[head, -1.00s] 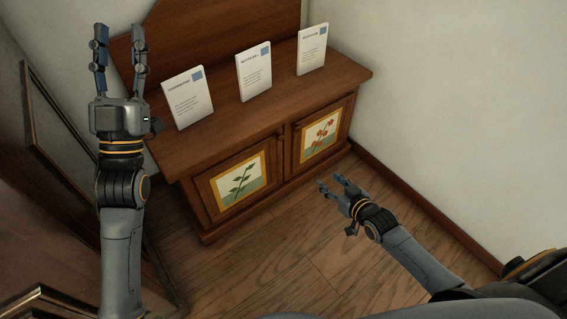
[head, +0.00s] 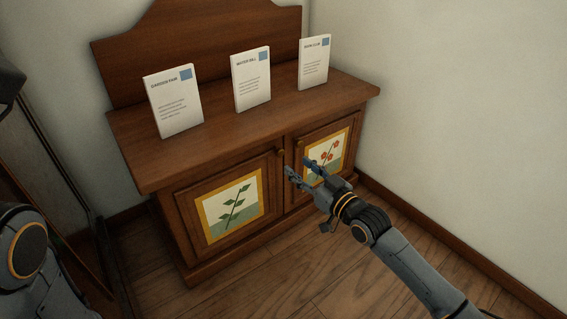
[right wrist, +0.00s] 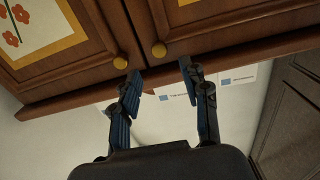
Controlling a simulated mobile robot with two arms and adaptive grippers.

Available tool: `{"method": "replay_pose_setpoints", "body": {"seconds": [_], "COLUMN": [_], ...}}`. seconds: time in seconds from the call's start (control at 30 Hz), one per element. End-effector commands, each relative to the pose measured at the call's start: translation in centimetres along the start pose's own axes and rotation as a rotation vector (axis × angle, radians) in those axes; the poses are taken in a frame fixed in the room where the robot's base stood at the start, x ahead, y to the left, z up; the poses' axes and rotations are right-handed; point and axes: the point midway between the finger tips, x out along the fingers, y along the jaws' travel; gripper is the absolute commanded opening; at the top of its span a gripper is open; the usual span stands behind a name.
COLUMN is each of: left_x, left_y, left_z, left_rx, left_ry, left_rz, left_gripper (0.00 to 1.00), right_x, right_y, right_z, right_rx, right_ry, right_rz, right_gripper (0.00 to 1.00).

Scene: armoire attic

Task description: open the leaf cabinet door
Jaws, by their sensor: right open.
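The leaf cabinet door (head: 186,215), with a green leaf picture in a yellow frame, is the left door of the brown cabinet and looks closed. Its round knob (head: 280,153) is at the upper right of the door; in the right wrist view the knob (right wrist: 159,50) shows just beyond the gap between my fingers. My right gripper (head: 299,167) is open and empty, in front of the doors near the knobs. In the right wrist view its fingertips (right wrist: 160,77) are spread. My left gripper is out of view; only part of the left arm shows.
The red-flower door (head: 340,138) on the right is closed; its knob (right wrist: 120,62) is close to the leaf door's knob. Three white cards (head: 252,80) stand on the cabinet top. A wall (head: 460,110) is at the right. Wooden floor (head: 270,275) lies clear in front.

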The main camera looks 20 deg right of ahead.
Motion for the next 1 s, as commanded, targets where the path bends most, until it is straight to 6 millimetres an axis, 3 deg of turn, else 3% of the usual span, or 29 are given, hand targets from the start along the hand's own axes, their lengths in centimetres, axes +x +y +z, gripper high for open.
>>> {"method": "replay_pose_setpoints", "body": {"seconds": [0.2, 0.4, 0.8, 0.83, 1.0], "left_x": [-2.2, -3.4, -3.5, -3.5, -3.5], "left_y": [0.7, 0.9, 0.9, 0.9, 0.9], "left_z": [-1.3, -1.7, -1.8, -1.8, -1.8], "left_rx": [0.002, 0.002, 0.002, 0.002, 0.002], "left_ry": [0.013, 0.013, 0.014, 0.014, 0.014], "left_rz": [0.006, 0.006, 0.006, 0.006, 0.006], "left_gripper": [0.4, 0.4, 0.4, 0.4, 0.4], "right_x": [4.5, 6.9, 7.6, 7.6, 7.6], "right_y": [0.0, 0.0, 0.0, 0.0, 0.0], "right_z": [0.4, 0.3, 0.1, 0.1, 0.1], "right_rx": [0.001, 0.0, -0.001, -0.001, 0.0], "right_ry": [0.004, 0.002, -0.002, -0.002, -0.002], "right_rz": [0.001, 0.001, 0.001, 0.001, 0.001], "right_gripper": [0.45, 0.45, 0.45, 0.43, 0.09]}}
